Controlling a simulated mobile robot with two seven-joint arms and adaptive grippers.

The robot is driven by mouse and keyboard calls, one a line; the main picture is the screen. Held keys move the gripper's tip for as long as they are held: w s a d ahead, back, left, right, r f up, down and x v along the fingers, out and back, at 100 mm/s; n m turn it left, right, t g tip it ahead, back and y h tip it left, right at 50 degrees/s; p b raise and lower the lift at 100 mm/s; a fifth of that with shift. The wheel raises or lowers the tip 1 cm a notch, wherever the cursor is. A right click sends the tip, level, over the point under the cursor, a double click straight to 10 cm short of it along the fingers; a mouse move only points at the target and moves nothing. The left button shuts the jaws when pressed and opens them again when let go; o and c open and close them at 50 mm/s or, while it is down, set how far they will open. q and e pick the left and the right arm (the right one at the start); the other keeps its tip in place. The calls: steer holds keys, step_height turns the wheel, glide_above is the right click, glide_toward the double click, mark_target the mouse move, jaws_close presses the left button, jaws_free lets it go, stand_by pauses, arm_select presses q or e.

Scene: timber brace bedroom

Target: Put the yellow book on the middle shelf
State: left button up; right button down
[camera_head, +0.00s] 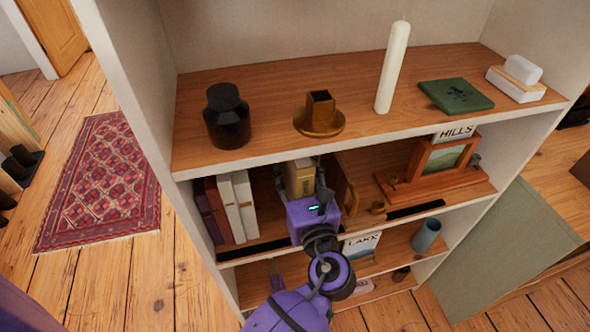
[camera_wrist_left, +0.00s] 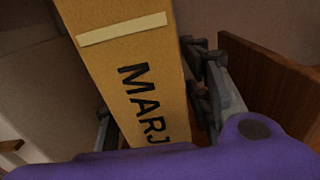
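The yellow book (camera_head: 300,178) stands on the middle shelf (camera_head: 262,217), to the right of the other books. It also fills the middle of the left wrist view (camera_wrist_left: 130,75), with a pale stripe and dark letters "MARJ" on it. My left gripper (camera_head: 302,190), purple with grey fingers, reaches into the shelf from the front. Its fingers lie along both sides of the book and look closed on it. The book's lower part is hidden behind the gripper, so I cannot tell whether it rests on the shelf. My right gripper is not in view.
Dark red and white books (camera_head: 230,205) stand left of the yellow book. A wooden box-like piece (camera_head: 345,185) is close on its right, with a picture frame (camera_head: 440,157) farther right. The top shelf holds a black jar (camera_head: 227,117), brass holder (camera_head: 320,115) and candle (camera_head: 392,68).

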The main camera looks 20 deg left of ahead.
arm_select(q)
steer(key=v, duration=1.2)
steer(key=shift+r+b, duration=0.2)
steer(key=shift+b, duration=0.25)
stand_by(0.7)
